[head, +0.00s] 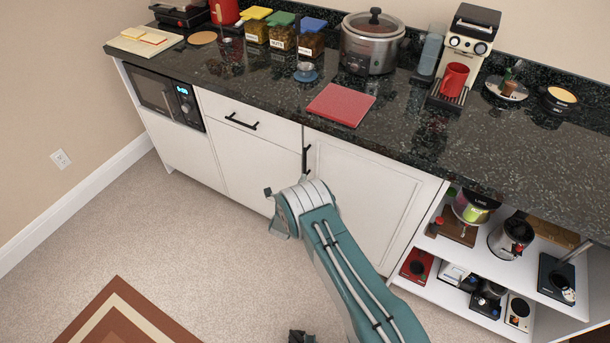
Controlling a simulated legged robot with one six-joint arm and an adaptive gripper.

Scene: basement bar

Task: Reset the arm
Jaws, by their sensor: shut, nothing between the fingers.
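My teal arm (340,265) reaches up from the bottom edge to a banded joint in front of the white base cabinets. My gripper cannot be made out. A small dark part shows at the bottom edge, left of the arm, but it is cut off and I cannot tell what it is. I see nothing held by the arm.
A dark speckled counter (520,145) holds a red board (341,104), a slow cooker (370,42), a coffee machine (467,52) and several jars. White cabinets (365,190) lie beyond the arm. Open shelves with appliances are at right.

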